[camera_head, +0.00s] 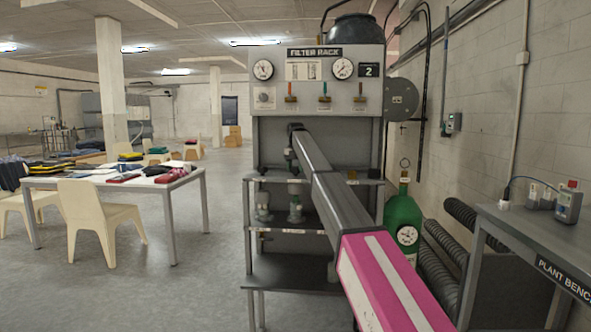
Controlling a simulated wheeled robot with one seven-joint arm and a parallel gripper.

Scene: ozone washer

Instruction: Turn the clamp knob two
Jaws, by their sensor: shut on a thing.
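The filter rack (318,128) stands in the middle of the camera_head view, a grey panel above open shelves. My grey and pink arm reaches up from the bottom right to just below this panel. My gripper (291,158) is at the arm's far end, small, dark and mostly hidden behind the arm. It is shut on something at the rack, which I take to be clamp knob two. The knob itself and the fingertips cannot be made out.
The panel carries two gauges and several small levers (325,102). A green gas cylinder (402,222) stands right of the rack, near black ribbed hoses (437,262). A plant bench (530,235) is at the right. A table (110,185) and chairs stand left; the floor between is clear.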

